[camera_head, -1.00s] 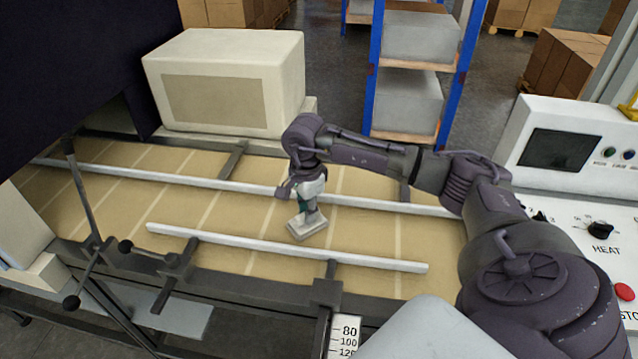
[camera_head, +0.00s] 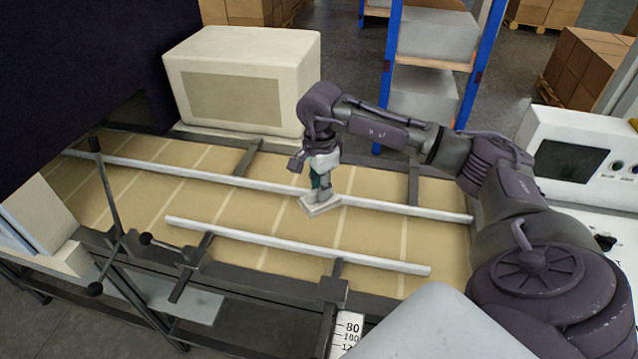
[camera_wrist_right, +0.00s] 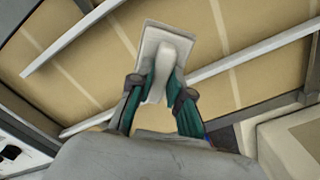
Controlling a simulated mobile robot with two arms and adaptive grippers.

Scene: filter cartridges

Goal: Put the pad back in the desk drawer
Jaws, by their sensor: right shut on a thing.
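A pale flat pad with a raised grip on its back (camera_head: 321,206) hangs below my right gripper (camera_head: 322,184), over the tan belt. In the right wrist view the pad (camera_wrist_right: 157,42) shows with its grip between the two green-lined fingers of my right gripper (camera_wrist_right: 165,80). The gripper is shut on that grip. In the head view the pad looks raised above the belt, but the height is hard to tell. No desk drawer can be made out. My left gripper is not in view.
The tan belt (camera_head: 140,190) carries two white guide rails, a long far one (camera_head: 400,207) and a shorter near one (camera_head: 290,248). A cream box-shaped housing (camera_head: 290,60) stands behind it. A control panel (camera_head: 570,150) is at the right. Dark rods with knobs (camera_head: 110,200) stand at the left.

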